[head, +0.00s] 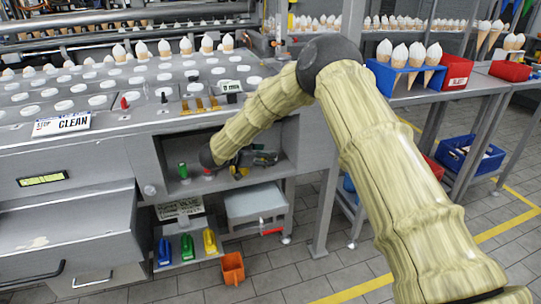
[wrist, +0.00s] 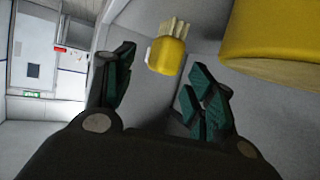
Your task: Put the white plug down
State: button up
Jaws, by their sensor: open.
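My gripper (head: 262,158) is inside the open grey cubby below the machine's top in the head view. In the wrist view my gripper (wrist: 157,75) has its dark teal fingers spread apart, with nothing held between them. I cannot make out a white plug for certain in either view. A small yellow piece with pale bristle-like strands and a whitish side (wrist: 168,56) shows just beyond the fingertips. It appears apart from the fingers. My arm and gripper hide part of the cubby in the head view.
A large yellow object (wrist: 272,38) is close by at the upper right of the wrist view. A small green item (head: 183,170) stands at the cubby's left. The cubby's walls and top enclose my gripper.

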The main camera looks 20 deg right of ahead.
jog(key=v, duration=0.7)
jog(key=shift+p, duration=0.35)
jog(key=shift+c, duration=0.2)
dwell(0.8)
